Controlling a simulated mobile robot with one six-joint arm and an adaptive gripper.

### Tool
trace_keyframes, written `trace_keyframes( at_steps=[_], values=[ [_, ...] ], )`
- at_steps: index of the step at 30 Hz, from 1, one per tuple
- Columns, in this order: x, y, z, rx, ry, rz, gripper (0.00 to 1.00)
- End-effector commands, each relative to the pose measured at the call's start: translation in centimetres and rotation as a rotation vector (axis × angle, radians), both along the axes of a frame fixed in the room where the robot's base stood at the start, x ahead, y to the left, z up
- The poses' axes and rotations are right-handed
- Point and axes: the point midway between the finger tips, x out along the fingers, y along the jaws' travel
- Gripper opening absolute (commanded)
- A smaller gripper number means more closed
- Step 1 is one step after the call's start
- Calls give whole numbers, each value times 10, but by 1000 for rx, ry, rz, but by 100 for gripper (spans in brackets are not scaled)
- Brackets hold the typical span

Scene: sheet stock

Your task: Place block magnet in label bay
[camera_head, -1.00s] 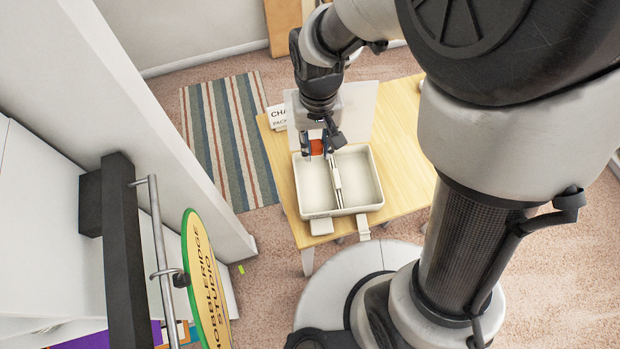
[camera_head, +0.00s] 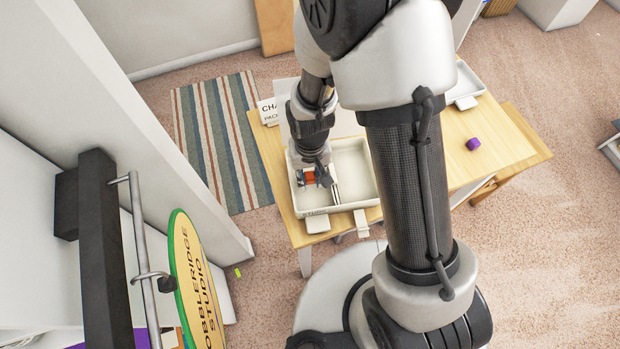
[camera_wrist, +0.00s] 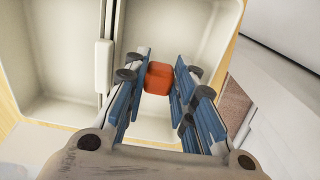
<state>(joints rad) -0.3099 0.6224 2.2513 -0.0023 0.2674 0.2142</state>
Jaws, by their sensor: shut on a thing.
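The red-orange block (camera_head: 309,178), which I take to be the block magnet, is between my gripper's fingers (camera_head: 316,178). In the wrist view the block (camera_wrist: 158,78) sits between the blue finger pads of my gripper (camera_wrist: 160,85), which is shut on it. A white two-compartment tray (camera_head: 319,209) stands on the wooden table. In the head view my gripper is over or in its left compartment. The divider (camera_wrist: 105,60) shows beside the fingers in the wrist view. I cannot read which compartment is the label bay. My arm hides part of the tray.
Small blank-looking white tags (camera_head: 318,223) sit at the tray's front edge. A sign card (camera_head: 268,111) stands behind it. A purple block (camera_head: 473,144) and another white tray (camera_head: 464,86) are on the table's right side, with bare wood around them.

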Motion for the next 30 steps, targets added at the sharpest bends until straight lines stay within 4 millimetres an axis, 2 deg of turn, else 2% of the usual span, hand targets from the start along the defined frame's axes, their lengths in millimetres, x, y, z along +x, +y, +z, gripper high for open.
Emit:
trace_keyframes(
  at_steps=[1, 3, 15, 16, 24, 30],
  values=[
    [-1, 0, -12, -1, 4, 0, 8],
    [-1, 0, -20, -1, 2, 0, 8],
    [0, 0, -25, 0, 0, 0, 8],
    [0, 0, -23, 0, 0, 0, 26],
    [0, 0, -23, 0, 0, 0, 44],
    [0, 0, -23, 0, 0, 0, 44]
  ],
)
